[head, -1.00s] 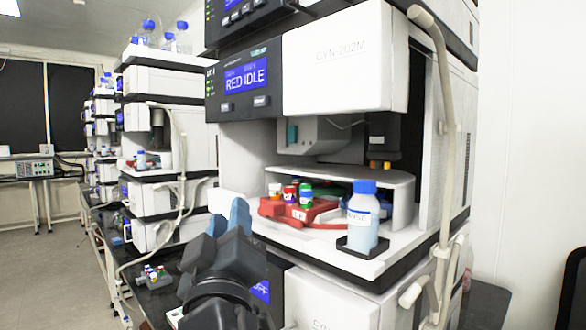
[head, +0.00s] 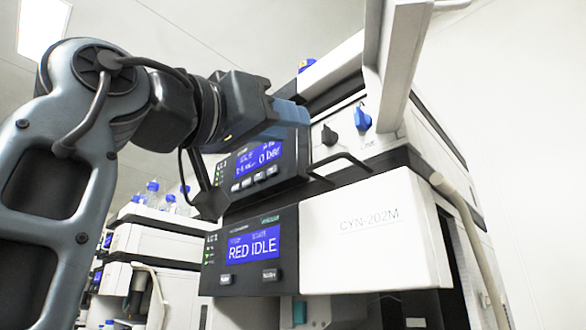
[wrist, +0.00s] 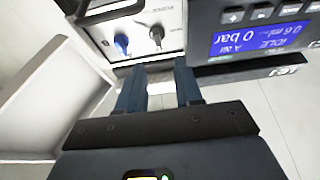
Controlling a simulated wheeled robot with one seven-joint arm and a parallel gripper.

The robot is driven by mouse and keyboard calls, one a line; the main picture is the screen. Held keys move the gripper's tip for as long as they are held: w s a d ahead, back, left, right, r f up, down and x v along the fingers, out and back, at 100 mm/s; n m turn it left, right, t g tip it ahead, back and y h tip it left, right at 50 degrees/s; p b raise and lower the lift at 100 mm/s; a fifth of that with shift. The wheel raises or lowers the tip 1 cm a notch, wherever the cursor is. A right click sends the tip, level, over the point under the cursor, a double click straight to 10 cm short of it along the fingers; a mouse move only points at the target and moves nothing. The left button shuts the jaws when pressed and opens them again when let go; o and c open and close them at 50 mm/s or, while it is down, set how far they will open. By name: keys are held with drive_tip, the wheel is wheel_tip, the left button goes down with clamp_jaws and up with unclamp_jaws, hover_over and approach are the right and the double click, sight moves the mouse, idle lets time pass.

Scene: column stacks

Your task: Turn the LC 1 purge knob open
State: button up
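The LC 1 pump module has a pale front panel with two knobs: a blue knob (head: 362,118) and a dark knob (head: 329,136). Their labels are too small to read surely, so I cannot tell which is the purge knob. My gripper (head: 294,112) is raised to the left of both knobs in the head view, with blue fingers. In the wrist view my gripper (wrist: 158,75) has its fingers apart with nothing between them. The blue knob (wrist: 122,43) and the dark knob (wrist: 156,35) lie beyond the fingertips, apart from them.
The pump display (head: 258,158) reads 0 bar and sits just below my gripper. A dark bar handle (head: 335,165) juts out below the knobs. A white upright panel (head: 402,50) stands right of the blue knob. The RED IDLE module (head: 250,248) is below.

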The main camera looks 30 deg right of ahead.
sight(322, 128)
drive_tip(key=shift+p+x, duration=0.7)
drive_tip(key=shift+x, duration=3.15)
drive_tip(key=shift+c, duration=0.4)
clamp_jaws()
